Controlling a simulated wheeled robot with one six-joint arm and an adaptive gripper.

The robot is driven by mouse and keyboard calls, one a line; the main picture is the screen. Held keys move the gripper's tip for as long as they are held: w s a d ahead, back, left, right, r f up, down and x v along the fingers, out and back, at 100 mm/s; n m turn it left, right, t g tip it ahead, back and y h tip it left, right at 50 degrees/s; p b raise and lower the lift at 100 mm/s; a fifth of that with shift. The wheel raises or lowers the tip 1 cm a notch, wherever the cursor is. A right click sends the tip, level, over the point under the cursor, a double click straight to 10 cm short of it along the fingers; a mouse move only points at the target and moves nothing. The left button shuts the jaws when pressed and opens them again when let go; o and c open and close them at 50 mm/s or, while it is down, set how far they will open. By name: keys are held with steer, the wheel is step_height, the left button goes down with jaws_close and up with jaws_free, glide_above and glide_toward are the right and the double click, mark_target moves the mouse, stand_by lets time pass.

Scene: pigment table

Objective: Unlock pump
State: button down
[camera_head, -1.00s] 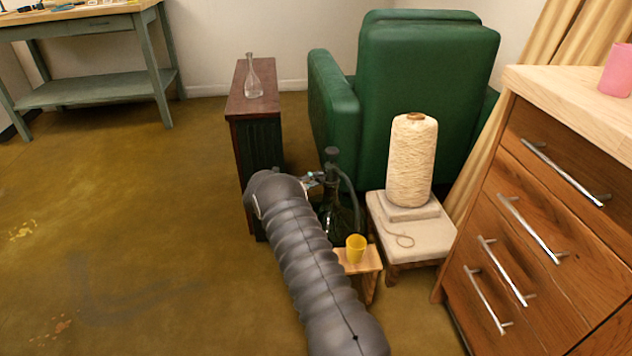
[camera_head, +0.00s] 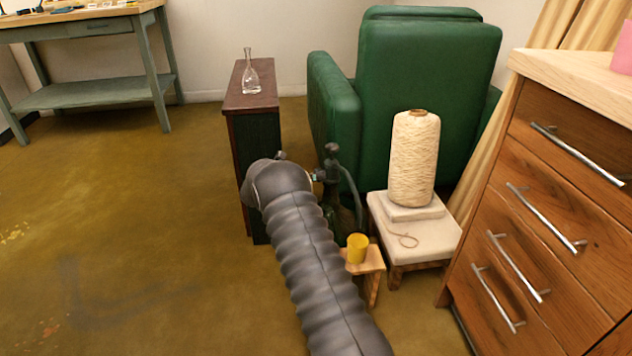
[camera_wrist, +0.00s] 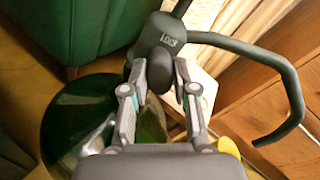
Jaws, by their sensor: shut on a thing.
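The pump is a dark green-glass bottle with a dark head (camera_head: 331,158). It stands upright on the floor beyond my arm, and my arm hides part of it. In the wrist view its grey head (camera_wrist: 165,38), green glass body (camera_wrist: 75,110) and curved spout tube (camera_wrist: 290,85) show. My gripper (camera_wrist: 160,76) has its fingers on either side of a dark rounded knob (camera_wrist: 160,72) below the head, and is shut on it. In the head view my gripper (camera_head: 318,175) is mostly hidden behind my arm, at the pump's neck.
A small wooden stool (camera_head: 373,262) with a yellow cup (camera_head: 357,247) stands close right of the pump. A pale stool (camera_head: 425,248) with a twine spool (camera_head: 413,160), a green armchair (camera_head: 425,80), drawers (camera_head: 545,200) and a dark cabinet (camera_head: 250,95) surround it. The left floor is open.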

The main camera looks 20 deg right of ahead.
steer(key=shift+m+t+b, duration=0.6)
steer(key=shift+m+b, duration=1.45)
steer(key=shift+m, duration=0.55)
steer(key=shift+s, duration=0.1)
steer(key=c, duration=0.9)
jaws_free()
steer(key=v, duration=1.2)
steer(key=shift+r, duration=0.2)
